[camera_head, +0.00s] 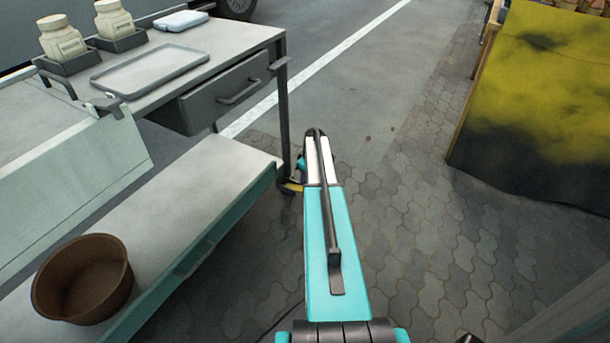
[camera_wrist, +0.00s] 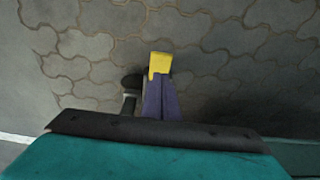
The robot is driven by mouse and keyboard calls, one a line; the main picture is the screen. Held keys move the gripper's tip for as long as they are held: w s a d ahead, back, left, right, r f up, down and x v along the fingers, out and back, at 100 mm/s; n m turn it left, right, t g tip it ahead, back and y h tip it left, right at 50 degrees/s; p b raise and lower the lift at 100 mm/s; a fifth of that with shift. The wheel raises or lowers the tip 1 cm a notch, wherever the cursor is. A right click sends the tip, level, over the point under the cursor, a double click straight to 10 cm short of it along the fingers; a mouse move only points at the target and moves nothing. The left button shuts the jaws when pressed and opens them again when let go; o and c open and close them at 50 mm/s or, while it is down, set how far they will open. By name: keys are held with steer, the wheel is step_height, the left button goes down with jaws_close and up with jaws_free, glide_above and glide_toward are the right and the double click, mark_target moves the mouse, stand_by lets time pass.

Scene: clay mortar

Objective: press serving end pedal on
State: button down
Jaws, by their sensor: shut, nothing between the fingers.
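A yellow pedal (camera_wrist: 160,63) shows in the wrist view beside a dark caster wheel (camera_wrist: 133,82). In the head view, the pedal (camera_head: 291,187) is partly hidden by my arm, low at the near right corner of the serving cart (camera_head: 285,100). My gripper (camera_wrist: 160,80) has purple fingers, shut and empty, lined up with the pedal. The fingertips overlap the pedal's near edge in the picture; I cannot tell whether they touch it. I cannot tell whether the pedal is up or down. My arm hides most of the gripper in the head view.
The cart's drawer (camera_head: 225,92) and lower shelf (camera_head: 190,200) are left of my arm. A brown bowl (camera_head: 83,280) stands on that shelf. A tray (camera_head: 150,68) and jars are on top. Paving (camera_head: 410,230) is clear to the right, up to a yellow-draped stall (camera_head: 540,110).

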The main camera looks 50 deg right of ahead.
steer(key=shift+s+d+f+b, duration=0.1)
steer(key=shift+s+f+b, duration=0.1)
steer(key=shift+f, duration=0.45)
steer(key=shift+s+f+b, duration=0.2)
steer(key=shift+f, duration=0.45)
steer(key=shift+w+d, duration=0.1)
steer(key=shift+a, duration=0.25)
